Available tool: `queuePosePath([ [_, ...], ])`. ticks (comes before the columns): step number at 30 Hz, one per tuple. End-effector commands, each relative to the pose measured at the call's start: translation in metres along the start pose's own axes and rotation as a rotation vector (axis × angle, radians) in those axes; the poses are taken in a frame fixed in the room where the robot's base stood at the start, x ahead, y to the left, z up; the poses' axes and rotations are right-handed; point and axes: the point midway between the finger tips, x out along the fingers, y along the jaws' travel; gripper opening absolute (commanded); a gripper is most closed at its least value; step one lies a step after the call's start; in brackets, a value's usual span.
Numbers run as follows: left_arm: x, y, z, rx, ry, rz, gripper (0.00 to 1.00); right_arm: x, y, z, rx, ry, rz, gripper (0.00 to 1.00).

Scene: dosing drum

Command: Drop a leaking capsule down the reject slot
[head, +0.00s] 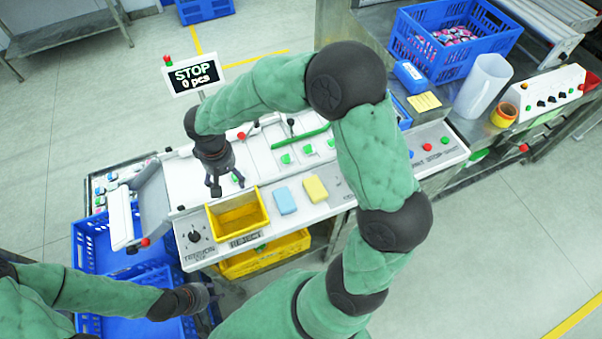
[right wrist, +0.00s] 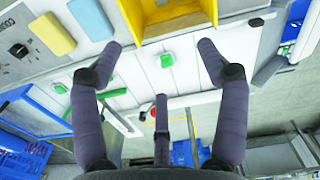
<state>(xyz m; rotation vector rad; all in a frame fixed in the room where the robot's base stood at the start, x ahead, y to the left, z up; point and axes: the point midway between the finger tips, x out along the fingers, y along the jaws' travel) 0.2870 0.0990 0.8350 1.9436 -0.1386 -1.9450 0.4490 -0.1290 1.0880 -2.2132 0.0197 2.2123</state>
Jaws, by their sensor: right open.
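My right gripper (head: 227,186) is open and empty above the white machine top, behind a yellow tray (head: 240,217). Its spread fingers also show in the right wrist view (right wrist: 160,48), with nothing between them.
A blue sponge (head: 285,201) and a yellow sponge (head: 315,189) lie right of the tray. A sign (head: 195,76) reads STOP, 0 pcs. A blue crate (head: 423,42) of small pink and white items stands back right, near a white jug (head: 483,87). A yellow bin (head: 265,260) sits below the panel.

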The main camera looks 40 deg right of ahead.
Motion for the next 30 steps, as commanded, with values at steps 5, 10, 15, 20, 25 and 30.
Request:
queuePosePath([
  [5,0.000,0.000,0.000,0.000,0.000,0.000,0.40,-0.032,0.000,-0.001,0.000,0.003,-0.001,0.75],
  [10,0.000,0.000,0.000,0.000,0.000,0.000,0.40,-0.050,0.000,-0.001,0.001,0.001,-0.001,0.75],
  [15,0.000,0.000,0.000,0.000,0.000,0.000,0.40,-0.055,0.000,0.000,0.001,0.000,0.000,0.75],
  [20,0.000,0.000,0.000,0.000,0.000,0.000,0.40,-0.055,0.000,0.000,0.001,-0.001,0.000,0.75],
  [25,0.000,0.000,0.000,0.000,0.000,0.000,0.40,-0.055,0.000,0.000,0.001,-0.001,0.000,0.75],
  [30,0.000,0.000,0.000,0.000,0.000,0.000,0.40,-0.054,0.000,0.000,0.001,-0.001,0.000,0.75],
])
